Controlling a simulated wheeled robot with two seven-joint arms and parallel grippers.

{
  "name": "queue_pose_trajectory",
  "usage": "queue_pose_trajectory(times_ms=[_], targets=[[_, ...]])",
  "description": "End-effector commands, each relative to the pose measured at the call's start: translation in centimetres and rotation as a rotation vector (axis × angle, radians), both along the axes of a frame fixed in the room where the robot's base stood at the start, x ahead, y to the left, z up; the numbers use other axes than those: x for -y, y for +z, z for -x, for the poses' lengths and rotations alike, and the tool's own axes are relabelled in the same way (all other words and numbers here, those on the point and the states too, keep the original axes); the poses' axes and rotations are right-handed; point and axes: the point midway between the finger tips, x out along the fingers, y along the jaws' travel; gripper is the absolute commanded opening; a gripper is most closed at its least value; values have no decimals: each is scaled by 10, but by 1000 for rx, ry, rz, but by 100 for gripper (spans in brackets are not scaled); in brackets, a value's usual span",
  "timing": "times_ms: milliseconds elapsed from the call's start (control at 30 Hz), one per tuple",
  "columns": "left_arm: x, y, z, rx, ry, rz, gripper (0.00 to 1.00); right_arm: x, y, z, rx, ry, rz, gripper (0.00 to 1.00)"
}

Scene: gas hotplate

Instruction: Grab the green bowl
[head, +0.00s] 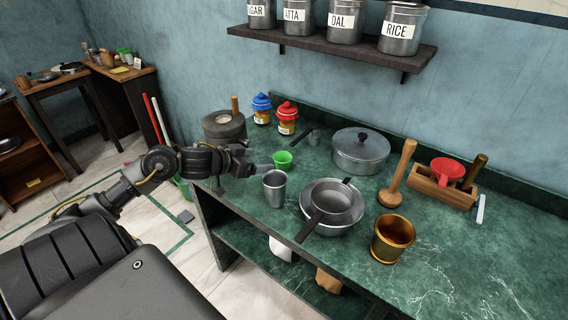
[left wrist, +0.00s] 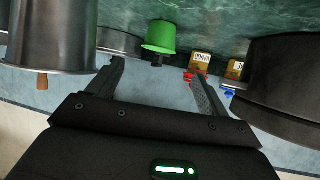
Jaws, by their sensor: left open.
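The small green bowl (head: 282,160) stands on the green marble counter, behind the steel tumbler. It also shows in the left wrist view (left wrist: 160,36), where the picture is upside down, just beyond the fingertips and roughly between them. My left gripper (head: 262,167) reaches in from the left, low over the counter edge, just left of the bowl. Its two fingers (left wrist: 158,72) are spread apart with nothing between them, and a small gap to the bowl seems to remain. My right gripper is not in view.
A steel tumbler (head: 275,189) stands close in front of the bowl. A dark stone grinder (head: 224,127) is behind my left gripper. Pans (head: 332,205), a lidded pot (head: 361,152) and a brass cup (head: 392,239) stand to the right. Red-lidded (head: 287,117) and blue-lidded (head: 262,109) jars stand behind.

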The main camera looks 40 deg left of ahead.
Motion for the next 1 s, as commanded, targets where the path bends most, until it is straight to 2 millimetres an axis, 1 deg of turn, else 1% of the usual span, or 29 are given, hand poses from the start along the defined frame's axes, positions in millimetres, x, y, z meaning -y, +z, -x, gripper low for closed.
queue_pose_trajectory(times_ms=[200,300,400,600,667,800,900,1000], targets=[[5,-13,-28,2,2,4,79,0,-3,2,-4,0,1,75],[6,-18,-39,3,2,3,79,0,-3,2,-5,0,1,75],[8,-21,-44,2,0,1,79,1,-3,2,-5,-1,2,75],[9,-23,-49,1,1,2,79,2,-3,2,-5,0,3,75],[11,-26,-55,2,0,3,79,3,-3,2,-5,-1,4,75],[15,-35,-74,1,0,3,79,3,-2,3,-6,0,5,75],[16,-41,-85,2,2,3,79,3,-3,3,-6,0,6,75],[17,-44,-90,1,1,0,79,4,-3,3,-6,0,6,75]])
